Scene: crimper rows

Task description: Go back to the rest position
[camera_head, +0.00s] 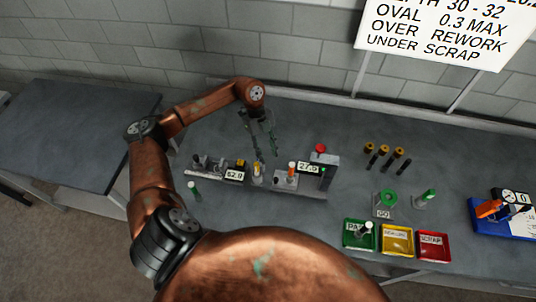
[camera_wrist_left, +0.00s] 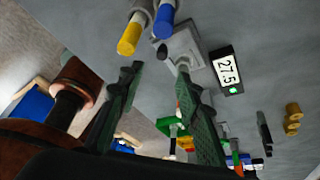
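My left arm (camera_head: 152,180) is copper coloured and reaches over the bench from the left. My left gripper (camera_head: 267,156) points down above the row of bench fixtures, close to a yellow-topped post (camera_head: 257,169) and an orange-topped post (camera_head: 291,168). In the left wrist view the dark green fingers (camera_wrist_left: 160,72) are spread apart, with nothing held between them. Whether a fingertip touches a fixture cannot be told. My right gripper is in neither view.
A measuring station has a display (camera_head: 308,167) and a red button (camera_head: 320,148). Green, yellow and red (camera_head: 433,247) trays stand at the front right. A blue gauge base (camera_head: 486,219) is far right. A large sign (camera_head: 447,28) hangs behind. The bare left table (camera_head: 75,130) is clear.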

